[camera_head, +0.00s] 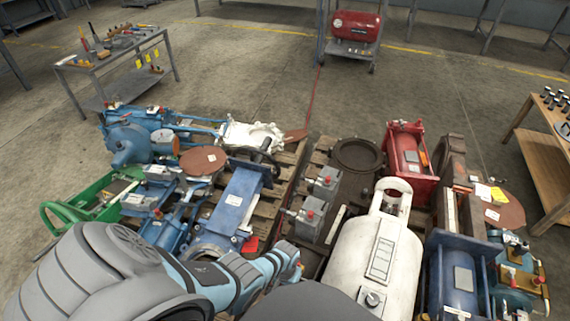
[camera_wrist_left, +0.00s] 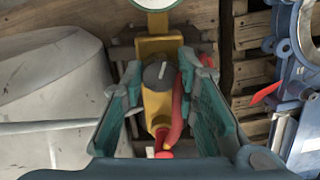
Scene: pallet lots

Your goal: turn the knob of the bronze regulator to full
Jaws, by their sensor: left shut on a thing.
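The bronze regulator (camera_wrist_left: 155,103) is a yellow-brown body in the left wrist view. A round white gauge (camera_wrist_left: 155,3) is at its top, cut off by the frame edge. Its dark grey knob (camera_wrist_left: 158,75) carries a pale pointer line that runs nearly straight up, leaning slightly right. My left gripper (camera_wrist_left: 162,72) has its teal fingers on both sides of the knob, shut on it. In the head view my left gripper (camera_head: 290,262) reaches down at the pallets' lower middle. The regulator cannot be made out there behind it. My right gripper is not in view.
A white tank (camera_head: 381,255) stands right of my left gripper, with grey boxes (camera_head: 309,218) beyond. A blue machine (camera_head: 237,203) is to the left. A red lever (camera_wrist_left: 172,112) lies along the regulator. Open floor (camera_head: 255,70) lies behind the pallets.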

